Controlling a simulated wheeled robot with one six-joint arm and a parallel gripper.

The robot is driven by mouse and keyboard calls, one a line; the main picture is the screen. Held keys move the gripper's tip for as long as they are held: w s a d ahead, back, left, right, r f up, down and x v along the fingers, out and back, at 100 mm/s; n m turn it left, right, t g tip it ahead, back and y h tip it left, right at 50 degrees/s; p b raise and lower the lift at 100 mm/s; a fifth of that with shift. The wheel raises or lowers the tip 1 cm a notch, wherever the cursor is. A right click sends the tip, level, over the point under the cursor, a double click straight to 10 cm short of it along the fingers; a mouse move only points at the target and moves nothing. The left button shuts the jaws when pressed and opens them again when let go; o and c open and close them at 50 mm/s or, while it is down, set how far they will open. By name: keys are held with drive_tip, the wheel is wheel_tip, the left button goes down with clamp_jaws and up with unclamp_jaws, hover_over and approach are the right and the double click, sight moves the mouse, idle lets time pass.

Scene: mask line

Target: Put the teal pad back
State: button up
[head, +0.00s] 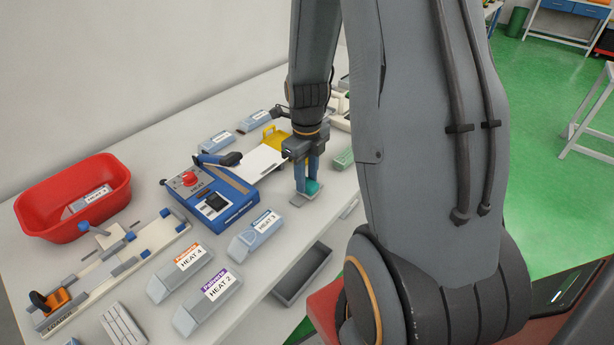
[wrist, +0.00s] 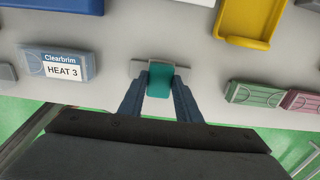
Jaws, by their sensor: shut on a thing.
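The teal pad (head: 313,187) is between the two blue fingers of my gripper (head: 307,188), which is shut on it. In the wrist view the teal pad (wrist: 160,82) sits upright between the fingertips (wrist: 160,77). A small grey plate (head: 298,202) lies on the white table right at the pad; it also shows in the wrist view (wrist: 139,66) around the pad's far end. I cannot tell whether the pad rests on the plate or hangs just above it.
A blue press (head: 238,207) stands left of my gripper, with a yellow holder (head: 270,132) behind. A HEAT 3 box (head: 248,240) lies nearer. Green (wrist: 258,92) and pink (wrist: 302,101) blocks lie right in the wrist view. A red bin (head: 55,222) is far left.

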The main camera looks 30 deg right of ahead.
drive_tip(key=shift+f, duration=0.25)
drive_tip(key=o, duration=1)
drive_tip(key=shift+r, duration=0.1)
wheel_tip(320, 180, up, 12)
drive_tip(key=b, duration=0.3)
drive_tip(key=s+a+f+n, duration=0.1)
drive_tip(key=s+a+n, duration=0.3)
drive_tip(key=n, duration=1.2)
drive_tip(key=s+a+f+n+t, duration=0.1)
drive_tip(key=s+a+f+n, duration=0.1)
drive_tip(key=a+n, duration=0.7)
drive_tip(key=s+n, duration=0.1)
drive_tip(key=n, duration=0.6)
drive_tip(key=shift+s+f, duration=0.2)
drive_tip(key=shift+s, duration=0.15)
